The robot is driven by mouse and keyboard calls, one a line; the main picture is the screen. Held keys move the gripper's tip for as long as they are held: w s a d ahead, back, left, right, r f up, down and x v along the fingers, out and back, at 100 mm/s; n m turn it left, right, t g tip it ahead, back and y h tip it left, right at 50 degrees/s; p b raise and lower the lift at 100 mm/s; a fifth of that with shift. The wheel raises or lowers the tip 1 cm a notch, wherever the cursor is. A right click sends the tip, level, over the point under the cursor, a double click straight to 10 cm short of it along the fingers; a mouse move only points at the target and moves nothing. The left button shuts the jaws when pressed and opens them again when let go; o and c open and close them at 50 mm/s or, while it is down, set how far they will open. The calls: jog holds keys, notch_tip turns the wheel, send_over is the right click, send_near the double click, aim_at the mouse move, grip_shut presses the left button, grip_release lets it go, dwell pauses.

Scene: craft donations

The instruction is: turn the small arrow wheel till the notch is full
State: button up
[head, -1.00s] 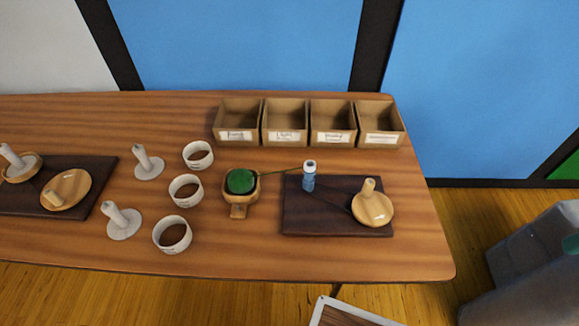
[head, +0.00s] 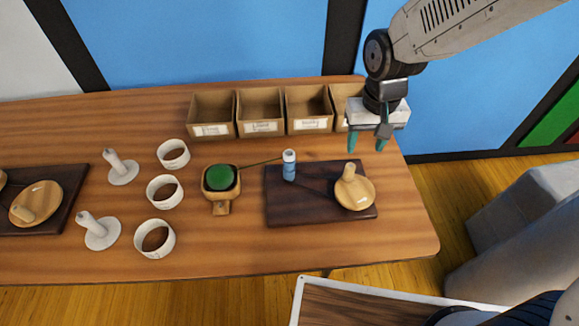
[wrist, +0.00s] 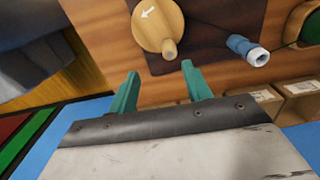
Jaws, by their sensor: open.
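A round wooden wheel (head: 358,198) with a peg handle lies on the dark board (head: 300,212) at the table's right. The wrist view shows a white arrow on this wheel (wrist: 152,30). A blue spool (head: 289,170) with a white top stands on the same board, and also shows in the wrist view (wrist: 241,45). A thread runs to it from a green ball (head: 220,178) in a wooden holder (head: 221,207). No notch can be made out. My gripper (head: 366,145) is open and empty, above and behind the wheel, apart from it.
Several labelled boxes (head: 260,127) line the table's back edge; my gripper hides part of the rightmost. White rings (head: 161,251) and white pegs on round bases (head: 98,231) stand to the left. Another board (head: 62,221) at far left carries a wooden wheel (head: 37,200).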

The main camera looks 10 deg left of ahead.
aim_at(351, 166)
jog(key=a+f, duration=0.1)
jog(key=f, duration=0.1)
jog(key=shift+w+a+f, duration=0.15)
jog(key=shift+a+f, duration=0.15)
jog(key=shift+a, duration=0.1)
jog(key=shift+f, duration=4.15)
jog(key=c, duration=0.9)
